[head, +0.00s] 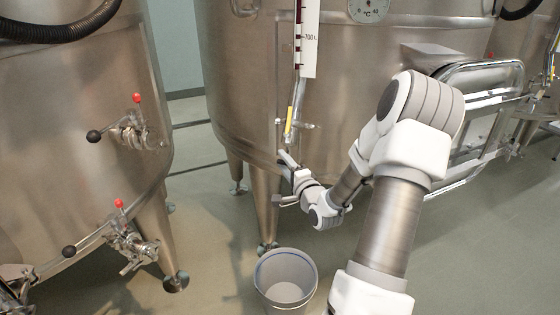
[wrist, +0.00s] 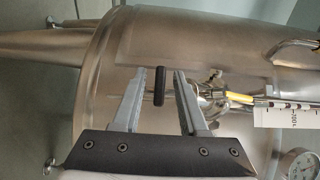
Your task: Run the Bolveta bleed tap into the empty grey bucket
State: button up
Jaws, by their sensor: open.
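The grey bucket (head: 286,278) stands on the floor in front of the middle vat, with a blue line near its rim; no liquid shows in it. My gripper (head: 279,178) is open at the lower wall of the middle steel vat (head: 240,90), above and behind the bucket. In the wrist view my gripper (wrist: 160,76) has a black bar-shaped handle (wrist: 159,86) between its fingers, with a gap on both sides. The handle's fitting (wrist: 211,92) lies to the right there. In the head view my gripper hides this handle. No Bolveta name is readable.
A level gauge (head: 309,40) with a yellow-handled valve (head: 290,118) hangs just above my gripper. The left vat (head: 70,100) carries two taps (head: 137,133) (head: 128,243) with red and black knobs. A steel-framed hatch (head: 485,90) is at right. Vat legs (head: 263,205) stand behind the bucket.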

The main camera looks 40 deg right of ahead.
jog(key=shift+x, duration=1.5)
jog(key=shift+c, duration=0.3)
grip_shut()
